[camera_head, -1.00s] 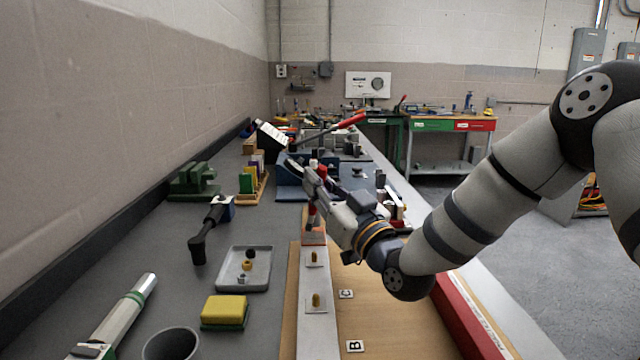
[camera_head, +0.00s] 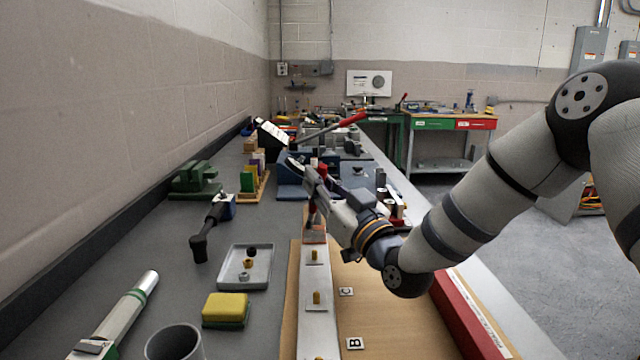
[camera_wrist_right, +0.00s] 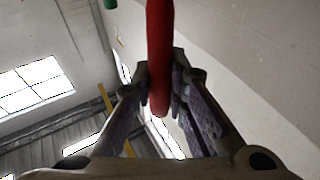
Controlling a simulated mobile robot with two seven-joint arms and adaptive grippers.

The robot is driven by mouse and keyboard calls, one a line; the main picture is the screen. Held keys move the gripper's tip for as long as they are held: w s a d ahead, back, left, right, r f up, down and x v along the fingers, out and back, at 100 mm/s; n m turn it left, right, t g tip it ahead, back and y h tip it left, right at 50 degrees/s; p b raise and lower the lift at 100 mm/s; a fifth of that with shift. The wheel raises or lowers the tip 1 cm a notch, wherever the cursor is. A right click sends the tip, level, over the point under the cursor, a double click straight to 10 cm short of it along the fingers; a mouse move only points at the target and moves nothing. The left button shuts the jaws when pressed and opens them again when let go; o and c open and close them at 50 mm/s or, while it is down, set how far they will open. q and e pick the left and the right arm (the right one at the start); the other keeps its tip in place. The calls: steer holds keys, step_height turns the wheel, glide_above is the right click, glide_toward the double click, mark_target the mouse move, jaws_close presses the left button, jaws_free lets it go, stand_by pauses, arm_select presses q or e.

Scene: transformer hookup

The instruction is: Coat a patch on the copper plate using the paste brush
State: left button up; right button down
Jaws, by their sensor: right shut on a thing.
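My right gripper (camera_head: 313,184) is shut on the red handle of the paste brush, which stands about upright between the fingers. The red handle (camera_wrist_right: 158,60) also shows between both fingers in the right wrist view. In the head view the brush's lower part (camera_head: 312,213) hangs below the fingers, over the copper plate (camera_head: 315,238). The copper plate is a small reddish pad at the far end of a pale grey bar. The bristle tip is too small to make out, so I cannot tell whether it touches the plate. My left gripper is out of view.
The pale bar (camera_head: 318,340) with brass studs lies on a tan board (camera_head: 390,320). To the left are a grey tray (camera_head: 234,281) with small parts, a yellow sponge (camera_head: 226,307), a dark cup (camera_head: 173,342) and a black-handled tool (camera_head: 203,240). Blue fixtures stand behind the gripper.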

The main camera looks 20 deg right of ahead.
steer(key=shift+f, duration=0.15)
steer(key=shift+s+r+p, duration=0.1)
steer(key=shift+r+p, duration=0.25)
steer(key=shift+r, duration=1.8)
stand_by(0.4)
steer(key=shift+f, duration=0.1)
stand_by(0.5)
steer(key=shift+s+d+f, duration=0.2)
steer(key=shift+d+f, duration=0.15)
steer(key=shift+f, duration=0.4)
steer(key=shift+s+d+f, duration=0.15)
steer(key=shift+d+f, duration=0.15)
steer(key=shift+f, duration=0.4)
steer(key=shift+f, duration=0.45)
